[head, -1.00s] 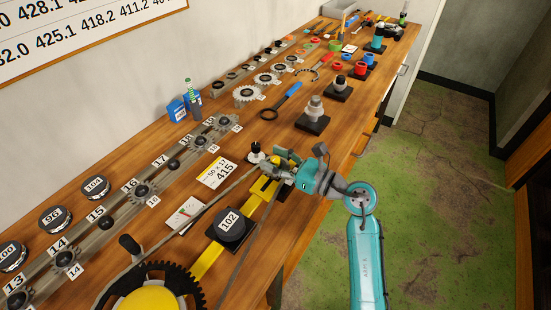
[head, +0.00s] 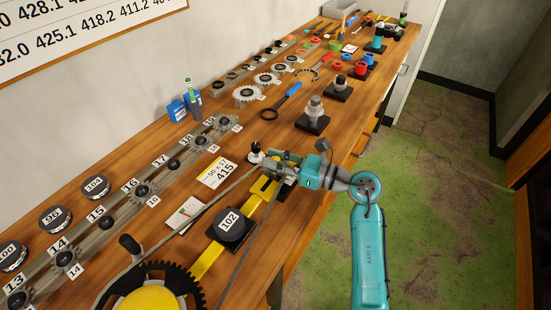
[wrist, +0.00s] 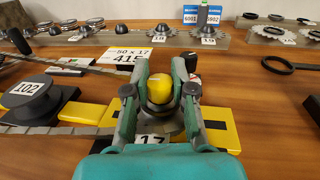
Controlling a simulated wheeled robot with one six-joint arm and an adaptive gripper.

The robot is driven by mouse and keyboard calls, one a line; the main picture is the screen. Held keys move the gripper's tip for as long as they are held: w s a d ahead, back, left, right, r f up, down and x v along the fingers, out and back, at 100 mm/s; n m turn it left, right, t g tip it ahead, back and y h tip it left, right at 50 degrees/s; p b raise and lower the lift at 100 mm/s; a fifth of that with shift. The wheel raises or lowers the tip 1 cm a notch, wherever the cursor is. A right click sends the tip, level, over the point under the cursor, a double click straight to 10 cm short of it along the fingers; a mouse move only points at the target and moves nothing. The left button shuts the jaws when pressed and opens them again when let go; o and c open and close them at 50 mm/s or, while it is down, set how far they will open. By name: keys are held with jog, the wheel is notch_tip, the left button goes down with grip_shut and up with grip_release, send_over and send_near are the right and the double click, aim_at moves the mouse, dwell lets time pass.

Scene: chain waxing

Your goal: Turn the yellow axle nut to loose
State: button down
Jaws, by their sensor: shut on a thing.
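The yellow axle nut (wrist: 159,88) shows in the wrist view as a rounded yellow cap on top of a grey toothed sprocket (wrist: 170,124). My gripper (wrist: 160,78) is shut on the nut, one finger on its left side and one on its right. The sprocket sits on the yellow bar (wrist: 220,128), with a tag reading 17 in front. In the head view my gripper (head: 275,165) is low over the end of the yellow bar (head: 208,258), and it hides the nut. Which way the nut is set cannot be told.
A black 102 disc (head: 230,222) stands on the bar. A chain (head: 190,218) runs along it to the big chainring (head: 155,290). A 50 x 17 / 415 card (head: 217,173) lies behind. A black-and-white knob (head: 256,152) stands close behind my gripper.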

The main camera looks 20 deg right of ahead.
jog(key=c, duration=0.9)
grip_release()
jog(key=shift+c, duration=0.2)
jog(key=v, duration=1.2)
